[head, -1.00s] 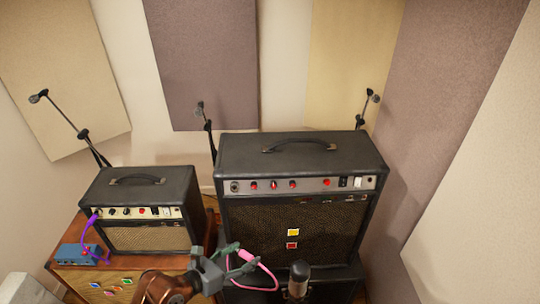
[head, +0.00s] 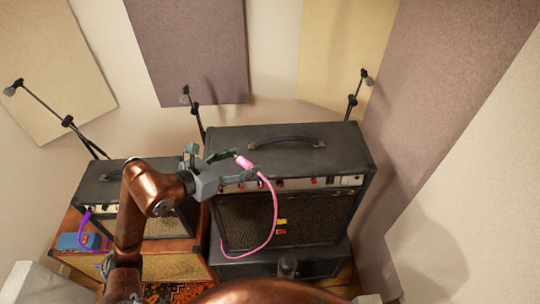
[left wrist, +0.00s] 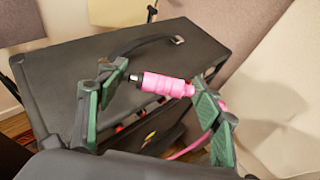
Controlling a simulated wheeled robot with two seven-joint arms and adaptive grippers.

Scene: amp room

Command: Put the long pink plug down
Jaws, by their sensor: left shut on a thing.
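My left gripper (head: 238,166) is shut on the long pink plug (head: 243,161) and holds it in front of the upper front edge of the large black amp (head: 290,145). In the left wrist view the pink plug (left wrist: 165,87) lies crosswise between the green finger pads, with its metal tip toward the left finger. The pink cable (head: 274,205) hangs from the plug and curves down across the amp's grille. My right gripper is not in view.
A small black amp (head: 108,183) stands on a wooden cabinet (head: 180,267) at left, partly behind my left arm. A blue box (head: 76,242) with a purple cable sits there.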

